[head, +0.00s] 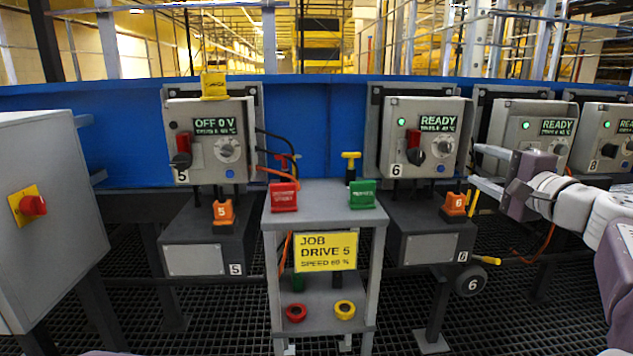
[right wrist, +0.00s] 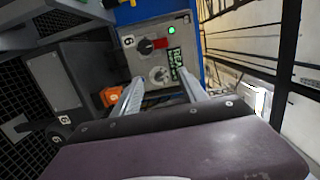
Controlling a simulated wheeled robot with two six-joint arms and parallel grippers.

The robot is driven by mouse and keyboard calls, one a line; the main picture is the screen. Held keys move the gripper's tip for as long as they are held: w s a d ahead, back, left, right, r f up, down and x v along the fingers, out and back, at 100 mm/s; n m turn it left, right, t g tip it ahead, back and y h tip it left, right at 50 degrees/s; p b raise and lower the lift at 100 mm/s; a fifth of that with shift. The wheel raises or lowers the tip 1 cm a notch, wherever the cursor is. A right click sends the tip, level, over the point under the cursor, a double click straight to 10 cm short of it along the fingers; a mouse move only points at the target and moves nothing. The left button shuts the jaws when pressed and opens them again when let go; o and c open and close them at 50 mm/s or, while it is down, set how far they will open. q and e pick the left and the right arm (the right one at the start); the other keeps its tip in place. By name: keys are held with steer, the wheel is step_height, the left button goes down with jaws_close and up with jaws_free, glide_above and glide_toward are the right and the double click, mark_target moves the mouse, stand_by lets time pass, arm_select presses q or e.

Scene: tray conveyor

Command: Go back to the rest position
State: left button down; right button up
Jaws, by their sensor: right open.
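My right gripper (head: 479,168) comes in from the right in the head view, its two pale fingers apart and pointing left, with nothing between them. It shows in front of the gap between control box 6 (head: 398,120) and the READY box to its right (head: 500,125). In the right wrist view the spread fingers (right wrist: 158,88) point toward a grey control box (right wrist: 143,33) with a red switch, a dial and a green light. I cannot tell the distance to it. My left gripper is not in view.
A grey trolley (head: 323,192) with a yellow JOB DRIVE 5 sign (head: 327,252) stands in the middle. Box 5 (head: 212,107) reads OFF 0 V. A grey cabinet (head: 60,265) with a red knob stands at left. An orange tag marked 6 (head: 454,204) sits below box 6.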

steer(key=s+a+f+n+g+y+p, duration=0.15)
steer(key=a+f+n+g+p, duration=0.3)
steer(key=a, duration=0.55)
steer(key=s+a+f+n+g+y+p, duration=0.1)
steer(key=a+f+g+y+p, duration=0.1)
steer(key=a+f+g+p, duration=0.45)
steer(key=s+a+f+n+g+h+p, duration=0.25)
steer(key=s+a+f, duration=0.35)
steer(key=s+f, duration=0.4)
steer(key=s+d+f+n+g+h, duration=0.2)
steer(key=s+d+f+n, duration=0.1)
steer(key=s+f, duration=0.35)
steer(key=s+d+f+n+g+h, duration=0.1)
steer(key=s+d+f+n+h, duration=0.2)
steer(key=s+f, duration=0.35)
step_height(320, 180, up, 39)
steer(key=d+n+p, duration=0.1)
steer(key=p, duration=3.7)
steer(key=shift+d+n+y, duration=0.15)
steer(key=shift+n+y, duration=0.15)
steer(key=shift+y, duration=0.1)
